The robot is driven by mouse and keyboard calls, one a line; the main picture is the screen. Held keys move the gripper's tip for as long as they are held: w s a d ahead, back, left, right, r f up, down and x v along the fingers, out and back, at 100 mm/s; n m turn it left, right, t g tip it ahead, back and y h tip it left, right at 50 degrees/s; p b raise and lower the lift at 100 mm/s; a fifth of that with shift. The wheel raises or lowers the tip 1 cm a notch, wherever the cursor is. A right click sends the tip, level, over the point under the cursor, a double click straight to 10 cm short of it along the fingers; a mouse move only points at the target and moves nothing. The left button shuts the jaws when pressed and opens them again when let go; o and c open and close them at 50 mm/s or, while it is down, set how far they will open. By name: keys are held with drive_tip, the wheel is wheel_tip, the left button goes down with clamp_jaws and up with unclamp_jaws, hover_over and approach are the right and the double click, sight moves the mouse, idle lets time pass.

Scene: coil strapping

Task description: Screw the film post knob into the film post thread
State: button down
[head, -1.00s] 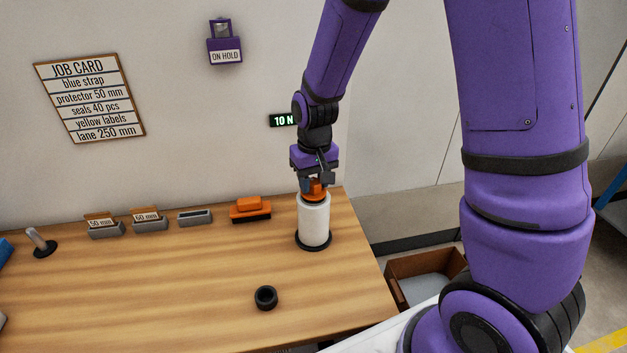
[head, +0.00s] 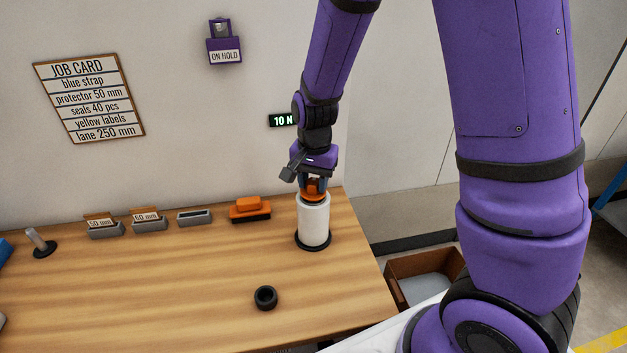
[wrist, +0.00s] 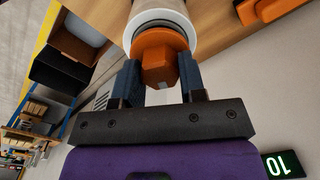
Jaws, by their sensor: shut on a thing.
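The orange film post knob (head: 314,188) sits on top of the white film roll (head: 314,219), which stands upright on a black round base (head: 314,244) near the table's right edge. My gripper (head: 313,183) points down from above with its fingers on the knob. In the wrist view my gripper (wrist: 158,80) is shut on the knob (wrist: 157,57), one blue finger on each side of its block-shaped grip. The knob's round flange lies at the roll's end. The film post thread is hidden under the knob and inside the roll.
A black ring (head: 266,298) lies at the table's front. An orange-handled block (head: 249,209) and several grey holders (head: 150,224) line the back. A short post (head: 41,242) stands at left. A brown bin (head: 425,276) is right of the table.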

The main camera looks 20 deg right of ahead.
sight(314, 181)
drive_tip(key=m, duration=0.4)
drive_tip(key=shift+s+m, duration=0.1)
drive_tip(key=shift+m, duration=1)
drive_tip(key=c, duration=0.6)
unclamp_jaws()
wheel_tip(314, 181, up, 10)
drive_tip(key=s+d+r+n+t, duration=0.1)
drive_tip(key=s+d+r+n, duration=0.1)
drive_tip(key=s+r+n, duration=0.3)
drive_tip(key=s+d+r+n+t, duration=0.2)
drive_tip(key=s+r+n, duration=0.2)
drive_tip(key=s, duration=0.5)
drive_tip(key=s+d+r+n+t, duration=0.2)
drive_tip(key=s+r+n, duration=0.3)
drive_tip(key=s+r, duration=0.2)
drive_tip(key=shift+s+d+n, duration=0.3)
drive_tip(key=shift+s+d, duration=0.05)
drive_tip(key=shift+d, duration=0.05)
